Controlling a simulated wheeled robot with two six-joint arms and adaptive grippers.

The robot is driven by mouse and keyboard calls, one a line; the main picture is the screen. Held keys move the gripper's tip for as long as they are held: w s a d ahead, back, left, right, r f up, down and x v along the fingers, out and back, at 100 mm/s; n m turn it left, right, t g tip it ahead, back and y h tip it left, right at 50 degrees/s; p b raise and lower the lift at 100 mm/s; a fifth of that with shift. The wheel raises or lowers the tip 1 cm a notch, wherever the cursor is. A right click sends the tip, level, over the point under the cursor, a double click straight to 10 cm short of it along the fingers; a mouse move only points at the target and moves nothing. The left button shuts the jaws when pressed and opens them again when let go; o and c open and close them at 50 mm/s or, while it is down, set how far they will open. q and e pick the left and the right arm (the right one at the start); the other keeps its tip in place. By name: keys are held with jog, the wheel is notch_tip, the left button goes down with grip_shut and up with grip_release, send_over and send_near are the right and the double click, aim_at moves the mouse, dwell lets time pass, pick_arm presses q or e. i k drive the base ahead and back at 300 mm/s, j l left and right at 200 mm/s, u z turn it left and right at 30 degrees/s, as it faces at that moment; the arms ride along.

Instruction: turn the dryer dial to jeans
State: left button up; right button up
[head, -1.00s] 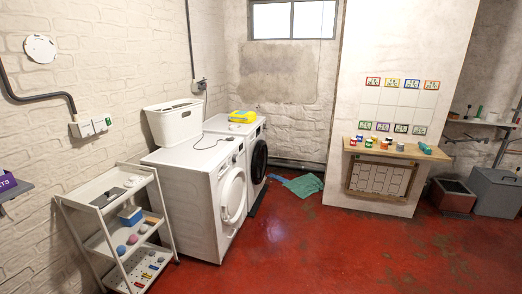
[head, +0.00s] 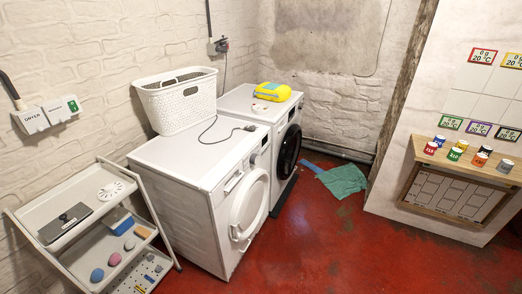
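Two white front-loading machines stand side by side against the left wall. The nearer machine (head: 175,165) has a white round door (head: 249,208). A small knob-like detail (head: 253,159), possibly a dial, shows on its upper front panel. The farther machine (head: 238,99) has a dark round door (head: 288,150). I cannot tell for certain which one is the dryer, and dial markings are too small to read. Neither of my grippers is in view.
A white basket (head: 180,101) and a dark cord lie on the nearer machine. A yellow item (head: 273,91) sits on the farther one. A white shelf cart (head: 75,205) stands left. A green cloth (head: 343,180) lies on the red floor (head: 320,240), which is clear in front.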

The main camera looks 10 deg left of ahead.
aim_at(253, 159)
jog(key=i+u, duration=0.35)
jog(key=i+l+u, duration=0.2)
jog(key=i+u, duration=0.15)
jog(key=i+l+u, duration=0.55)
jog(key=i+l, duration=0.1)
jog(key=i, duration=0.05)
